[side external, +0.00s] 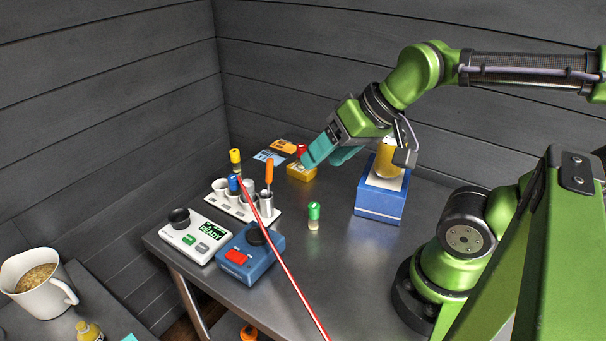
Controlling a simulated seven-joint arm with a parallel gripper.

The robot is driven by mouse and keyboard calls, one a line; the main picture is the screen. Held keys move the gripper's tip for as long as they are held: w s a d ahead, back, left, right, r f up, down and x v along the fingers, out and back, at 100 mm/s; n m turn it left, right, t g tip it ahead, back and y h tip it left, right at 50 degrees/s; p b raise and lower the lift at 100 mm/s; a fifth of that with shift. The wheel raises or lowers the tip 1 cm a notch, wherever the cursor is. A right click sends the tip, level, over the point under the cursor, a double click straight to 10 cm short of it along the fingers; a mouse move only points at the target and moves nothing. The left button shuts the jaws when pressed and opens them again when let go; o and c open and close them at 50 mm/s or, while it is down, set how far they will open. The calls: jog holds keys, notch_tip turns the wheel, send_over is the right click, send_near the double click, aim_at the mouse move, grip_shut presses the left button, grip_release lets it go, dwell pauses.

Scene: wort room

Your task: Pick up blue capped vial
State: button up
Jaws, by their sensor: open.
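The blue capped vial (233,182) stands in a white rack (241,214) left of centre. Only its blue cap and a little below it show. A yellow capped vial (235,157) rises right behind it, and grey cups stand around it. My gripper (324,160) has teal fingers and is open. It is to the right of the rack, near a small yellow box (301,172), and apart from the blue capped vial. Whether the fingers touch the yellow box cannot be told.
An orange-handled tool (269,172) stands in the rack. A red rod (285,268) crosses in front. A green capped vial (314,213), a blue box with a yellow jar (381,200), and two devices (252,255) (198,237) stand on the metal table.

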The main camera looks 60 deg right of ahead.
jog(key=shift+c, duration=0.3)
jog(key=n+g+h, duration=0.2)
jog(key=g+h, duration=0.1)
send_near(234, 178)
jog(key=shift+t, duration=0.3)
jog(key=x, duration=1.1)
jog(key=shift+s+f, duration=0.1)
jog(key=shift+s, duration=0.1)
grip_shut()
